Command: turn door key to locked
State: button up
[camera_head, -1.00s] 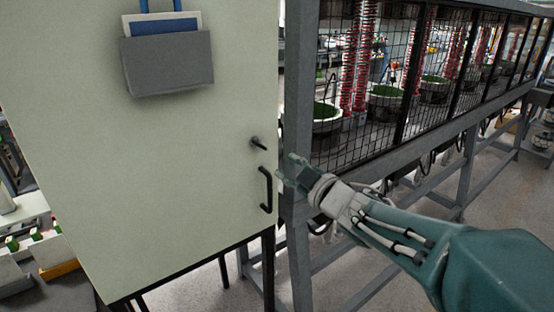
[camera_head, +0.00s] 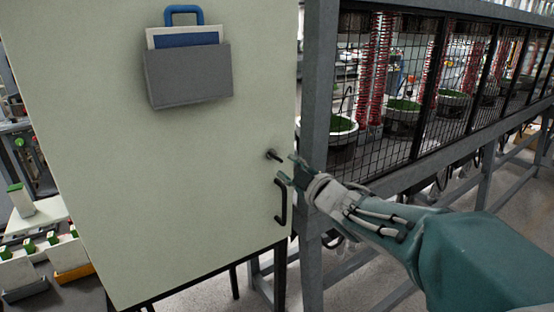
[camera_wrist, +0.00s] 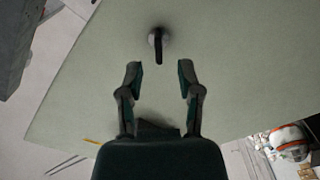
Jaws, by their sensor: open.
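The door key (camera_head: 274,155) is a small dark piece standing out from the pale cabinet door (camera_head: 215,215), near its right edge and above a black bar handle (camera_head: 281,202). In the wrist view the key (camera_wrist: 158,45) is a dark upright piece on a round base, near the top centre. My gripper (camera_head: 287,169) is open beside the key, just to its right in the head view. In the wrist view my gripper (camera_wrist: 157,78) has its two fingers apart, with the key lying ahead between their lines, not touched by either. The gap in depth is hard to judge.
A grey-framed mesh cage (camera_head: 380,110) with red coils and bowls stands right of the cabinet, close beside my arm. The door face around the key is clear.

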aim_at(276, 158)
jog(key=x, duration=0.5)
jog(key=shift+w+a, duration=0.2)
jog(key=shift+w, duration=0.1)
grip_shut()
